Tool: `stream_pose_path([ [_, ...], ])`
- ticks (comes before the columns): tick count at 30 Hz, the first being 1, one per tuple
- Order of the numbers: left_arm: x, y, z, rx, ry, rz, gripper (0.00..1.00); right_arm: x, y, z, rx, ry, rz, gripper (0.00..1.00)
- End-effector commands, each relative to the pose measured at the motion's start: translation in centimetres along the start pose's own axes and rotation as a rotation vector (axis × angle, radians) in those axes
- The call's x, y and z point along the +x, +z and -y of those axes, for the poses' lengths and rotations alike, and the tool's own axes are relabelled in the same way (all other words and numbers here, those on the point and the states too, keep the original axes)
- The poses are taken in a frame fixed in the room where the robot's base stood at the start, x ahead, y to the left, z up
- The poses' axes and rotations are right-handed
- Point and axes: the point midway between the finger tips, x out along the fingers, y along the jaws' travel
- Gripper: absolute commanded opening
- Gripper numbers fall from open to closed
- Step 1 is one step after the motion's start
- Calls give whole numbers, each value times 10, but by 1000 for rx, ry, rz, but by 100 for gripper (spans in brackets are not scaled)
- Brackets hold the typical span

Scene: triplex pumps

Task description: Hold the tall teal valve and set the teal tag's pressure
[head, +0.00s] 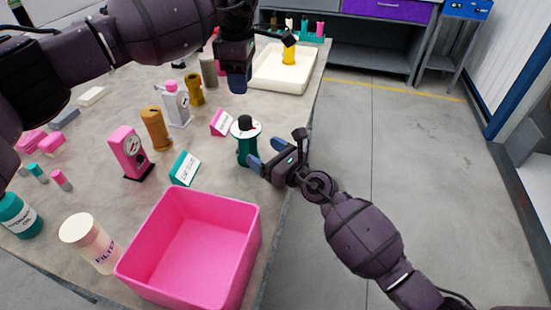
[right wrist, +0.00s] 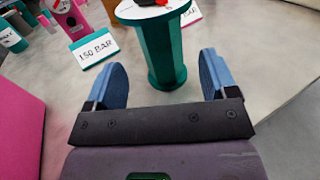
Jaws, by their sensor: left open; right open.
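The teal valve (head: 246,150) stands upright near the table's right edge, with a white dial and a black knob on top. It also shows in the right wrist view (right wrist: 165,50), where the top of its knob is cut off. The teal tag (head: 184,168) stands left of the valve and reads 150 BAR in the right wrist view (right wrist: 93,50). My left gripper (head: 238,82) is open and empty, pointing down beyond the valve.
A pink bin (head: 190,245) stands at the table's near edge. A cream tray (head: 268,82) with a yellow valve (head: 289,54) lies at the back.

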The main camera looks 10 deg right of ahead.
Motion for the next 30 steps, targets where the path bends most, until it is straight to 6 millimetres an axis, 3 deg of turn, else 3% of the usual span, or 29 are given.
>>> stream_pose_path([
  [6,0,0,0,0,0,0,43,36,1,-1,1,1,0,79],
  [13,0,0,0,0,0,0,43,61,0,0,1,1,0,79],
  [26,0,0,0,0,0,0,43,69,0,0,2,0,0,79],
  [30,0,0,0,0,0,0,43,69,0,0,2,0,0,62],
])
